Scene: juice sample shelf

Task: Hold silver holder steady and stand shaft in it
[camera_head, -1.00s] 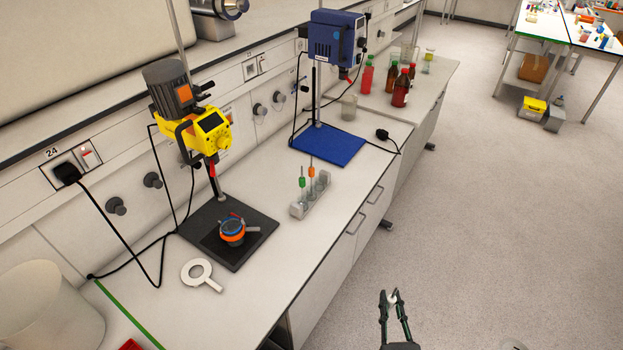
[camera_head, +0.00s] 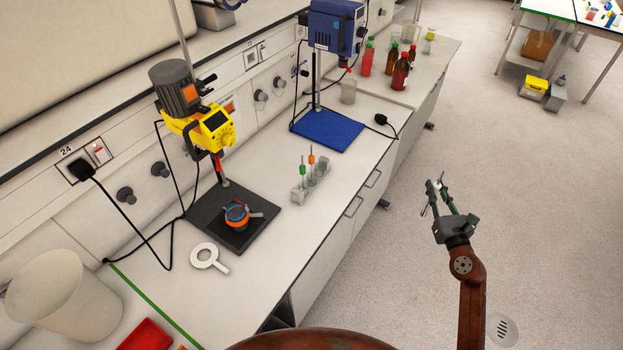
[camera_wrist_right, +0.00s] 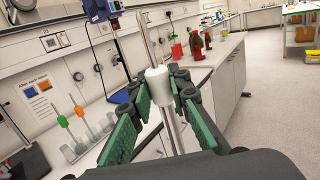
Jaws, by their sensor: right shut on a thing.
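The silver holder (camera_head: 300,194) is a small pale rack on the bench. A green-topped shaft (camera_head: 303,167) and an orange-topped shaft (camera_head: 311,160) stand upright in it. The holder's near part also shows at the left of the wrist view (camera_wrist_right: 74,153). My right gripper (camera_head: 437,197) is over the floor, to the right of the bench and apart from the holder. In the wrist view its green-padded fingers (camera_wrist_right: 163,92) are closed on a slim metal shaft with a white collar (camera_wrist_right: 158,77). My left gripper is out of view.
A yellow stirrer (camera_head: 205,130) on a black base (camera_head: 205,205) and a blue stirrer (camera_head: 335,35) on a blue base (camera_head: 328,130) flank the holder. Bottles stand further back. Bench front is clear.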

